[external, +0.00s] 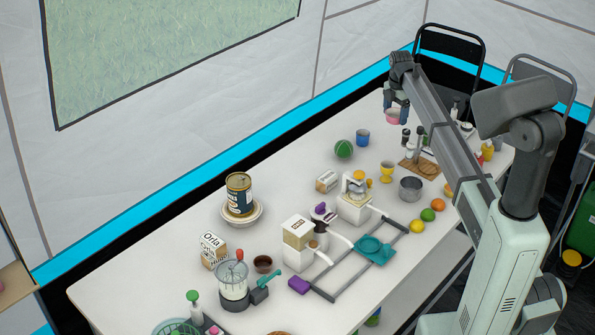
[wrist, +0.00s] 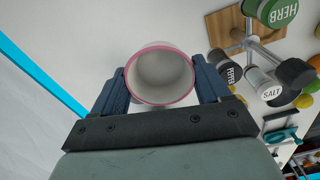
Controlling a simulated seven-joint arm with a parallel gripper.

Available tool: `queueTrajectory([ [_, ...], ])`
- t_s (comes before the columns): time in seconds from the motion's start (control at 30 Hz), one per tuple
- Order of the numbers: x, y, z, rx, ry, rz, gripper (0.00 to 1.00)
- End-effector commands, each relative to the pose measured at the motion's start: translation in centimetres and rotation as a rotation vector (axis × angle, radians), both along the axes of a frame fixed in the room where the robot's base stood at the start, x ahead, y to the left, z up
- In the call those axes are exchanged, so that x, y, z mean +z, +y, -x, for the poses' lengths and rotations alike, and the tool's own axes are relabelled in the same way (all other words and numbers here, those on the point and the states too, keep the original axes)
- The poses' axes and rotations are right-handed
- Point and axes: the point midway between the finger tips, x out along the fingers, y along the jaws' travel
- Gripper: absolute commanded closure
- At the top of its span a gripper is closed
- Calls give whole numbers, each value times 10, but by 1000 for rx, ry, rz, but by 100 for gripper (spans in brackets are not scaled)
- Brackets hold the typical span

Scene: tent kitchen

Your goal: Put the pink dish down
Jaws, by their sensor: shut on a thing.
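The pink dish (external: 393,117) is a small round bowl held between the fingers of my gripper (external: 396,108), high at the far end of the white table. In the wrist view the dish (wrist: 160,77) shows its pale, empty inside and pink rim. The two blue fingers of my gripper (wrist: 162,88) are shut on its left and right sides. The dish looks above the table; how far above, I cannot tell.
A wooden board with spice jars (external: 418,163) stands near the dish, with a blue cup (external: 363,137) and a green ball (external: 344,149) to the left. The white table (wrist: 75,35) is bare left of the dish. A metal pot (external: 410,188) and fruit lie nearer.

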Motion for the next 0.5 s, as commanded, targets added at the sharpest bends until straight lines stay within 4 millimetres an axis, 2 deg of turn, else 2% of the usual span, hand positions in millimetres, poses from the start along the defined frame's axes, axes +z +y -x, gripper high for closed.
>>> queueTrajectory([
  [0.17,7,0,0,0,0,0,55],
  [0.5,57,3,0,3,-1,-1,55],
])
